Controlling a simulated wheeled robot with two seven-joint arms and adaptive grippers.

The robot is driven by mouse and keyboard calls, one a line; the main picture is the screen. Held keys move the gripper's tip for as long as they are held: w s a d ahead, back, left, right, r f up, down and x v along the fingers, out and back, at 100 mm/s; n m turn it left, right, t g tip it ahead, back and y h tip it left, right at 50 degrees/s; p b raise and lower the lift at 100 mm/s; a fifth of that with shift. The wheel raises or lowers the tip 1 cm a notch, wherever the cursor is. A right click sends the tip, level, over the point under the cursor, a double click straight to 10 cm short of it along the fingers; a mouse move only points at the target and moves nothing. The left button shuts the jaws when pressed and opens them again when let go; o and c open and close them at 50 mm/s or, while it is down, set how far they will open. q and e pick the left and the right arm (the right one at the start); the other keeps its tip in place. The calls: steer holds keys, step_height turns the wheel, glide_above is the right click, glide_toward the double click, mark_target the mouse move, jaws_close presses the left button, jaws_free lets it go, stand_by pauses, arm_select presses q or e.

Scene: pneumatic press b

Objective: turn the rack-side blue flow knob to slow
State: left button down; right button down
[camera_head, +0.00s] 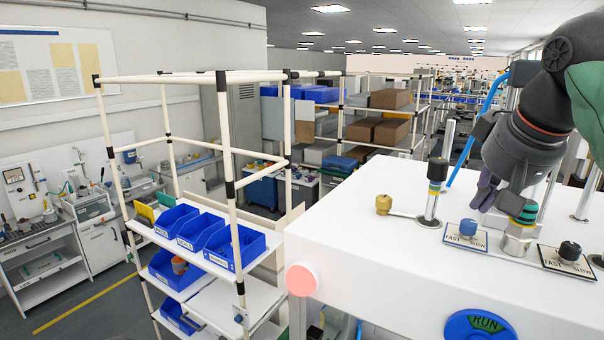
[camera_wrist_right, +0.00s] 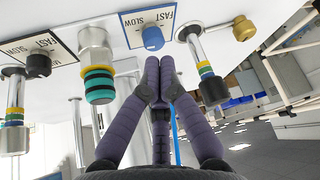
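The rack-side blue flow knob (camera_head: 467,227) stands on a white FAST/SLOW plate on the white press top, on the side toward the rack. It also shows in the right wrist view (camera_wrist_right: 153,38), between the words FAST and SLOW; its setting is too small to read. My right gripper (camera_head: 483,198) is above and slightly right of the knob, fingers pointing down. In the right wrist view its purple fingers (camera_wrist_right: 159,70) are drawn close together with nothing between them. The fingertips look apart from the knob. My left gripper is not in view.
A black flow knob (camera_head: 570,251) has its own plate at right. A silver fitting with a teal-banded top (camera_head: 518,230) stands between the plates. A metal post (camera_head: 433,195) and brass knob (camera_head: 383,204) are at left. The rack (camera_head: 232,145) with blue bins stands left of the press.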

mark_target(468, 227)
steer(key=shift+r, duration=0.6)
steer(key=f, duration=0.3)
steer(key=shift+s+d+f, duration=0.1)
steer(key=shift+s+d, duration=0.05)
steer(key=shift+d, duration=0.25)
steer(key=shift+f+b, duration=1.25)
steer(key=shift+f, duration=0.2)
steer(key=shift+w, duration=0.2)
steer(key=shift+p, duration=0.95)
